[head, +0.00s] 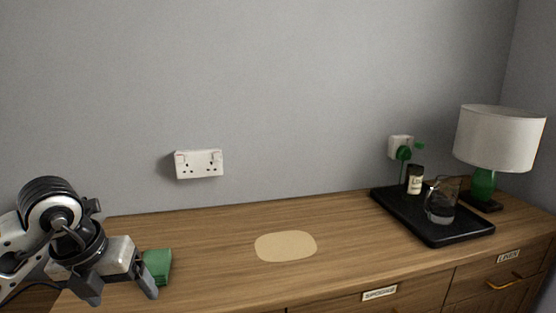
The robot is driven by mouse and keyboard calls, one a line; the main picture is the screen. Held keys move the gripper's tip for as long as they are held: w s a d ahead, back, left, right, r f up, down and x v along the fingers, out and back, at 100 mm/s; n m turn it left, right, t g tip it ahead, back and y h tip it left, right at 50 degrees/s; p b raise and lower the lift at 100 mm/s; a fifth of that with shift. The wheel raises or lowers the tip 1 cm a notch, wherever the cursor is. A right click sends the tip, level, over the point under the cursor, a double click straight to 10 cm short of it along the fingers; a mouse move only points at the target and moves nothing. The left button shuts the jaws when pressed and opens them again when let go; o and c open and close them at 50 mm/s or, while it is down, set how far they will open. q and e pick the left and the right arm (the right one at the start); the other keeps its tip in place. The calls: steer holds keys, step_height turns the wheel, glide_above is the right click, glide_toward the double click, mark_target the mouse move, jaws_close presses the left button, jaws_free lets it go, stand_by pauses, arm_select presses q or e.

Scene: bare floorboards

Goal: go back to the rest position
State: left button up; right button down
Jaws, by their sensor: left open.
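My left gripper (124,287) is at the lower left, its two fingers pointing down and spread apart with nothing visible between them. It is in front of the left end of the wooden sideboard. A green block-like thing (157,267) lies on the sideboard just right of and behind the fingers, partly hidden by them. I cannot tell whether the fingers touch it. My right gripper does not show.
The wooden sideboard (215,240) runs along a grey wall. A flat beige mat (286,246) lies at its middle. A black tray (437,239) on the right holds a glass jug (441,203) and a small jar (415,180). A green lamp (484,185) stands at far right.

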arm_select(q)
steer(key=s+d+f+m+g+h, duration=0.1)
steer(key=s+d+h, duration=0.3)
steer(key=d, duration=0.5)
steer(key=s+d+f+m+g+h, duration=0.1)
steer(key=s+d+m+g+h, duration=0.1)
steer(key=d+h, duration=0.6)
steer(key=s+d+r+n+t+h, duration=0.2)
steer(key=d+r+n+t+h, duration=0.1)
steer(key=d+r+n+h, duration=0.25)
steer(key=w+a+f+n+t+y+p, duration=0.1)
steer(key=w+a+f+n+t+y, duration=0.25)
steer(key=n+t, duration=0.6)
steer(key=w+a+f+n+t+y, duration=0.1)
steer(key=a+f+n+t+y, duration=0.35)
steer(key=n, duration=0.75)
steer(key=s+a+f+n+g+y, duration=0.1)
steer(key=s+f+n+g+y, duration=0.2)
steer(key=f, duration=0.5)
steer(key=s+a+f+n+g+y, duration=0.1)
steer(key=s+f+n+g+y, duration=0.2)
steer(key=s+f, duration=0.4)
steer(key=shift+a+f+n+y, duration=0.45)
steer(key=shift+f+n, duration=0.3)
steer(key=shift+n, duration=0.35)
